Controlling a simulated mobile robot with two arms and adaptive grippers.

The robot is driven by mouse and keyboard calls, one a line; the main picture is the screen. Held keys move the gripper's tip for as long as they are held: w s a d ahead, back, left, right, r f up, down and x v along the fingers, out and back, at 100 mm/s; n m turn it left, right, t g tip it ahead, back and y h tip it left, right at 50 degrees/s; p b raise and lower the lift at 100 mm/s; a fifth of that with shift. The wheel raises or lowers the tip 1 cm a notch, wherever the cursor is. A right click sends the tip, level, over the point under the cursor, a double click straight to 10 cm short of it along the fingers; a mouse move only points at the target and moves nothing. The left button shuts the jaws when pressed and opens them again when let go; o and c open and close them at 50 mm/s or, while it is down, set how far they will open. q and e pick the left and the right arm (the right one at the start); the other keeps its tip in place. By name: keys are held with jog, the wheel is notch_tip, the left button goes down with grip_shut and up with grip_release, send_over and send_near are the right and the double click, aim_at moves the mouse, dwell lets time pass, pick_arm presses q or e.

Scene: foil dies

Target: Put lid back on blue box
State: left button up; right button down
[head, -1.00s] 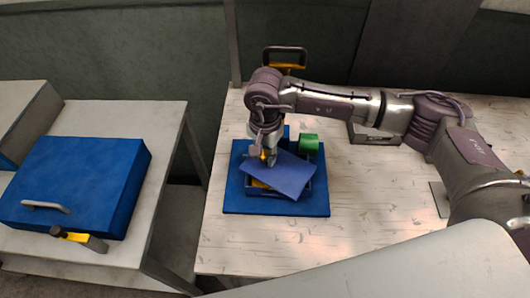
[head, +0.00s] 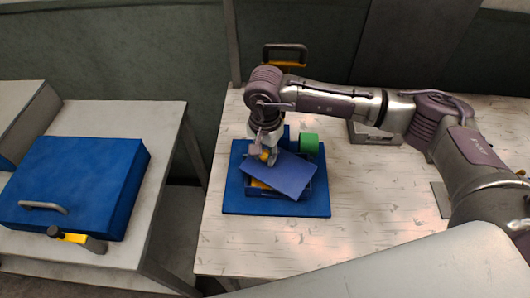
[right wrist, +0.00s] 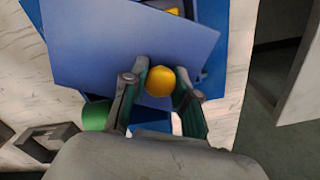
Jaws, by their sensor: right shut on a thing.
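The blue lid (head: 281,176) is a flat plate held askew over the open blue box (head: 268,191), turned relative to its walls. Something yellow shows inside the box under the lid's left edge. My right gripper (head: 267,160) is above the lid's far left part, shut on its yellow knob (right wrist: 160,82). In the right wrist view the knob sits between the two fingers and the lid (right wrist: 130,45) spreads beyond them. Whether the lid touches the box rim is hard to tell. My left gripper is out of view.
The box stands on a dark blue base (head: 235,202) on a pale wooden table (head: 380,205). A green cylinder (head: 309,144) stands behind it on the right. A large blue case (head: 85,180) with a handle lies on the left table. The wooden table's front is clear.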

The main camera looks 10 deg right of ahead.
jog(key=b, duration=0.3)
jog(key=shift+f, duration=0.2)
dwell(2.3)
dwell(0.4)
jog(key=shift+c, duration=1.6)
grip_release()
jog(key=shift+r+p, duration=1.15)
jog(key=shift+r, duration=2.4)
